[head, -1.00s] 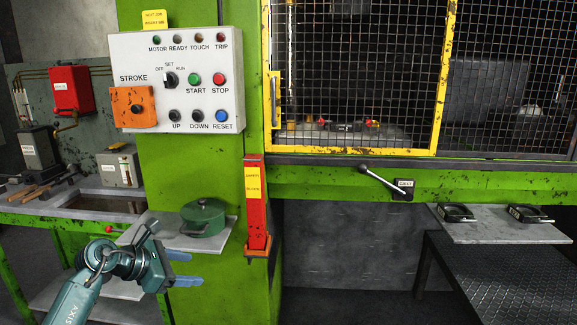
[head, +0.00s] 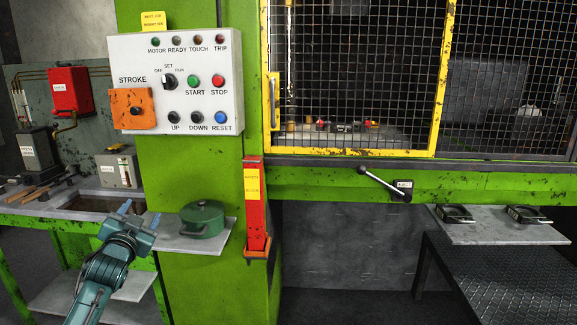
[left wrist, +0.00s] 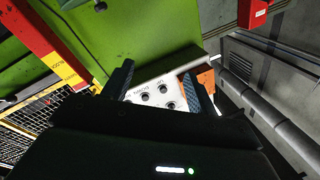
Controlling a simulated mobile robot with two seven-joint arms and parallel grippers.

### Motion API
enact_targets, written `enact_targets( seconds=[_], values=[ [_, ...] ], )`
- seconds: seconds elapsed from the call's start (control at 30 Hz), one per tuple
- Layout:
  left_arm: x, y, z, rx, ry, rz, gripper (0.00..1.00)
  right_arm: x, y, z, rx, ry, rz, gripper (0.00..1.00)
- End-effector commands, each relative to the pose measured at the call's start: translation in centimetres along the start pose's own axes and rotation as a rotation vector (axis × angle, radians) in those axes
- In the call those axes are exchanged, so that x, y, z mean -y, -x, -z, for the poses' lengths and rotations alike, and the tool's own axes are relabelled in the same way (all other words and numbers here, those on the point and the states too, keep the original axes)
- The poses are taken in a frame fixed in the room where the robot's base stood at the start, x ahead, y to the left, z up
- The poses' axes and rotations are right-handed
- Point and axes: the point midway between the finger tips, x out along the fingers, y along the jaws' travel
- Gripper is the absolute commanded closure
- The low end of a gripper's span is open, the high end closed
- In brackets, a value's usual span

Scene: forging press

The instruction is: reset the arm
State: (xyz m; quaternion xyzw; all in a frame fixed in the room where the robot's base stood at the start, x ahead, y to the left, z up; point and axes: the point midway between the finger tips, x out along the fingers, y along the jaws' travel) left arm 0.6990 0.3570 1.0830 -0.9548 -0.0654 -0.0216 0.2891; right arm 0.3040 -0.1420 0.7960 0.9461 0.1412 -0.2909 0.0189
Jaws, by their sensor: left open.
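My left gripper (head: 139,213) is in the lower left of the head view, with its two blue fingers apart and pointing up and away. Nothing shows between them. It is below the white control panel (head: 178,82) and just left of the green pot. In the left wrist view the open fingers (left wrist: 158,92) frame part of the panel with some black buttons, which lies beyond them. My right gripper is not in view.
A green lidded pot (head: 202,218) stands on a small shelf (head: 190,246) close to my gripper. A red post (head: 256,205) stands right of it. A workbench (head: 60,213) with tools is at left. The yellow-framed mesh guard (head: 350,153) is shut at right.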

Motion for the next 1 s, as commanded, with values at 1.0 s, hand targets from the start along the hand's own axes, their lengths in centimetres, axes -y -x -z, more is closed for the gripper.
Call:
enact_targets(
  seconds=[1.0],
  values=[
    [-27.8, 41.4, -12.6, 0.511, 0.462, -0.565, 0.42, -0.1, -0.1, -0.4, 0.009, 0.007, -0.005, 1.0]
  ],
)
